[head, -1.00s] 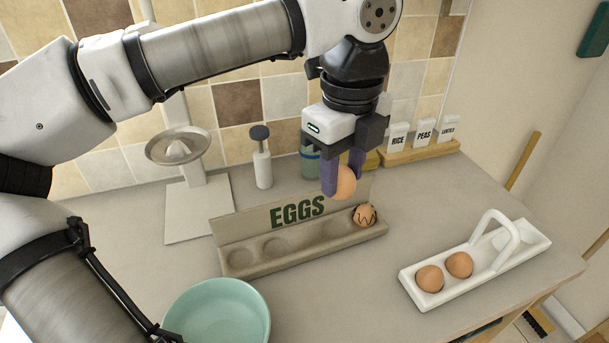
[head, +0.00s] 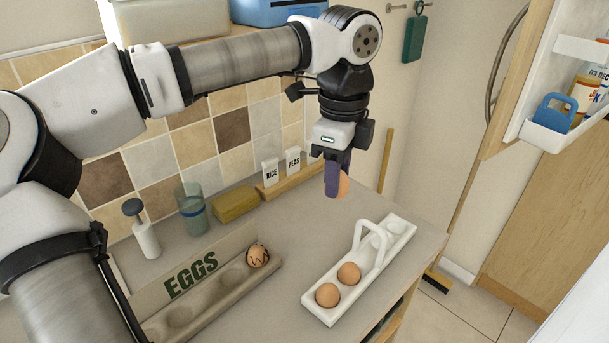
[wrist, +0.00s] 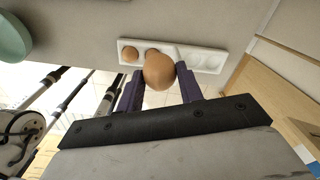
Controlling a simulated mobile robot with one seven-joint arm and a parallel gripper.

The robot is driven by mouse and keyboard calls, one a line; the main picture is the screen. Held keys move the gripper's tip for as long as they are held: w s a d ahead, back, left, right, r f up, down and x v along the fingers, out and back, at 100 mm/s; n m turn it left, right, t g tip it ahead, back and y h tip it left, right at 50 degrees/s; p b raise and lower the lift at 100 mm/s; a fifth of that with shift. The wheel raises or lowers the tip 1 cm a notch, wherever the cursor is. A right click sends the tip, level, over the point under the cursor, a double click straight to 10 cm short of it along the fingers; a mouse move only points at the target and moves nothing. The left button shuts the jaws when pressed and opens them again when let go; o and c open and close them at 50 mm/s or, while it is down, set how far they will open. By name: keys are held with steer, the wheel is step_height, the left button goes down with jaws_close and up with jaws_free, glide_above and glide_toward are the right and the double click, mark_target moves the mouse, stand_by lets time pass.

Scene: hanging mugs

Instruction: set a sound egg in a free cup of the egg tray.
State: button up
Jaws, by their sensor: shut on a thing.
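My gripper (head: 337,180) is shut on a brown egg (head: 344,184) and holds it in the air, above the counter behind the white carrier. The held egg also shows between the purple fingers in the wrist view (wrist: 159,71), with no crack visible on the side seen. The egg tray (head: 214,294), marked EGGS, lies to the left on the counter. An egg with dark zigzag lines (head: 257,256) sits in its right end cup; other visible cups are empty. The tray's left end is hidden behind my arm. The white carrier (head: 398,238) with a handle holds two brown eggs (head: 338,284).
A soap pump (head: 146,238), a glass (head: 193,210), a yellow sponge (head: 236,204) and a rack with labelled packets (head: 283,178) stand along the wall. The counter's right edge lies just beyond the carrier.

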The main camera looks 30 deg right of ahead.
steer(key=s+d+f+p, duration=0.1)
steer(key=d+p, duration=0.2)
steer(key=d, duration=1.4)
steer(key=shift+s+f, duration=0.2)
steer(key=shift+f, duration=0.15)
steer(key=shift+f+b, duration=3.95)
steer(key=shift+f, duration=1.6)
steer(key=shift+f+b, duration=1.75)
steer(key=shift+f, duration=0.7)
